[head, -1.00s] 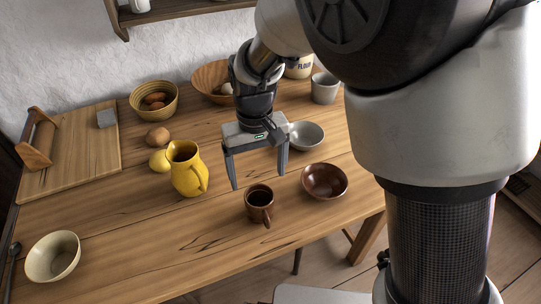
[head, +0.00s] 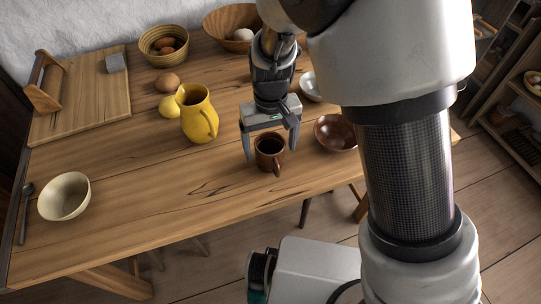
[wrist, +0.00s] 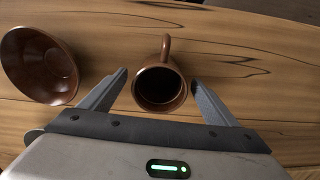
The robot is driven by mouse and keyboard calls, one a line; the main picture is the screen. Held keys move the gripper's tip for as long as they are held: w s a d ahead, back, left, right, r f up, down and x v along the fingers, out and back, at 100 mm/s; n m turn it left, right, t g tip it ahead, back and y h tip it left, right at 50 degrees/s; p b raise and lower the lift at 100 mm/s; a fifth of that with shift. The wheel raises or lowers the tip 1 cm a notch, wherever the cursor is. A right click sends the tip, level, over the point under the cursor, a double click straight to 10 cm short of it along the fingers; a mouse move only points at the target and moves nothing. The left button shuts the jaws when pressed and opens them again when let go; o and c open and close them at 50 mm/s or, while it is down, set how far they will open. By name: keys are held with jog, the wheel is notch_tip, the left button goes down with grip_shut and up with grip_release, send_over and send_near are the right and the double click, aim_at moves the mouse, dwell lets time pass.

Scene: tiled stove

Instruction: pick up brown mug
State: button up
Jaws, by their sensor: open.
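The brown mug (head: 269,153) stands upright on the wooden table near its front edge, with its handle toward the front. In the wrist view the mug (wrist: 161,88) is dark inside, and its handle points away from my gripper. My gripper (head: 271,153) is open and empty, pointing down close to the mug. In the wrist view the two fingers of my gripper (wrist: 160,80) lie on either side of the mug, with gaps between them and its wall. Whether the fingertips are below the rim is hard to tell.
A brown bowl (head: 336,133) stands just right of the mug; it also shows at left in the wrist view (wrist: 40,65). A yellow pitcher (head: 198,115) stands to the left. A cream bowl (head: 64,196) is far left. The table's front left (head: 150,200) is clear.

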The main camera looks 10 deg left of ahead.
jog(key=c, duration=1.2)
jog(key=shift+c, duration=0.6)
jog(key=shift+r, duration=0.15)
